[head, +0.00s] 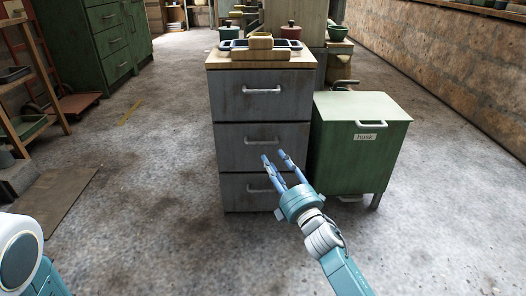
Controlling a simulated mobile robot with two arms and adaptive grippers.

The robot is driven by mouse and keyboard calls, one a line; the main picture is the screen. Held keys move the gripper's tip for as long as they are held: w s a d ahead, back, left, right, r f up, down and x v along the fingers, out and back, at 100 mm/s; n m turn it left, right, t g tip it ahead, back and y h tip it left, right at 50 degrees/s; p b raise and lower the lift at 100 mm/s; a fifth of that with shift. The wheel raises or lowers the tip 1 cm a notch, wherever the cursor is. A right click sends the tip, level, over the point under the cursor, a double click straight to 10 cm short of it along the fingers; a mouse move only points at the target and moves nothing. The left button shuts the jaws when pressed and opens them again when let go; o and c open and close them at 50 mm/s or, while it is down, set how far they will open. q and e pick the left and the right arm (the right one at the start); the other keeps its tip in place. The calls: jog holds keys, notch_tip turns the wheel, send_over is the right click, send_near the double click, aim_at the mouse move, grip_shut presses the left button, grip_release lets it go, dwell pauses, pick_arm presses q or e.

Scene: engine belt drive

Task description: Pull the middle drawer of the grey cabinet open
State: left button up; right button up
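The grey cabinet (216,92) stands in the middle of the head view, with three drawers stacked in its front. The middle drawer (235,150) looks flush with the front, and its light bar handle (262,141) runs across it. My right gripper (274,158) is in front of the cabinet, its two blue fingers apart, with nothing seen between them. The fingertips appear just below the middle handle in the picture; the gap in depth is hard to judge. My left gripper is not in view; only a part of my body shows at the lower left.
A green bin (345,150) marked "husk" stands close to the cabinet's right side. A wooden block (260,48) and trays lie on the cabinet top. A green cabinet (105,45) and a red trolley (75,103) are at the left.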

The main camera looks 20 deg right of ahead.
aim_at(262, 144)
jog(key=b+x, duration=0.3)
jog(key=x, duration=0.4)
jog(key=shift+w+f, duration=0.15)
jog(key=shift+w, duration=0.1)
jog(key=shift+w+a+r+b, duration=0.1)
jog(key=shift+w+r+b, duration=0.15)
jog(key=shift+w, duration=0.25)
grip_shut()
